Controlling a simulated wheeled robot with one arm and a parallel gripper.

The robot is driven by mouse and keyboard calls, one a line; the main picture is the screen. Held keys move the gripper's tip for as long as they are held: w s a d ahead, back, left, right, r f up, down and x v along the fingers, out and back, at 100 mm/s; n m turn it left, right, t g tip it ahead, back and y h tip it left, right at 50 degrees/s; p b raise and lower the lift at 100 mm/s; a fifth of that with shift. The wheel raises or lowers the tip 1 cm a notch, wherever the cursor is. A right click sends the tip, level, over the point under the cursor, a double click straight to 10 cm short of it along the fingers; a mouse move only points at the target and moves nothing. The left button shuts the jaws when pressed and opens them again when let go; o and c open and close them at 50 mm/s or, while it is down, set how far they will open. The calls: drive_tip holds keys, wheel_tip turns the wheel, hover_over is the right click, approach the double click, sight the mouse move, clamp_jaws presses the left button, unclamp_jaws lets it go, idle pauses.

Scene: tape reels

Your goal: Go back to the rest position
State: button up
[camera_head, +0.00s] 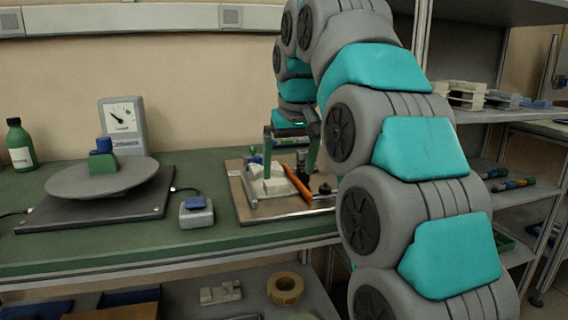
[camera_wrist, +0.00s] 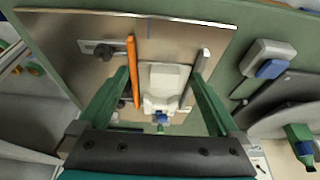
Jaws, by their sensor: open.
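My gripper (camera_head: 288,170) has two green fingers and points down over a wooden board (camera_head: 240,196) on the green bench. In the wrist view my gripper (camera_wrist: 160,76) is open, its fingers wide apart. A white block-like part (camera_wrist: 164,84) shows between the fingers, and I see nothing gripped. It also shows in the head view (camera_head: 270,186). Whether the fingers touch anything on the board cannot be told. An orange bar (camera_wrist: 133,70) lies just left of the white part in the wrist view, and a grey metal bar (camera_wrist: 197,72) lies to its right.
A small grey box with a blue top (camera_head: 196,211) stands left of the board. A tan tape reel (camera_head: 285,289) lies on the lower shelf. Shelving (camera_head: 510,116) stands right of my arm.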

drive_tip(key=s+d+f+m+g, duration=0.1)
drive_tip(key=s+d+f, duration=0.3)
drive_tip(key=s+f, duration=0.6)
drive_tip(key=s+d+f+m+g, duration=0.1)
drive_tip(key=s+d+f, duration=0.4)
drive_tip(key=s+f, duration=0.5)
drive_tip(key=s+d+f+m+g+h, duration=0.1)
drive_tip(key=s+d+f+g, duration=0.2)
drive_tip(key=s+f, duration=0.7)
drive_tip(key=s+d, duration=0.2)
drive_tip(key=s, duration=0.6)
drive_tip(key=shift+d+g, duration=0.15)
drive_tip(key=shift+g, duration=0.15)
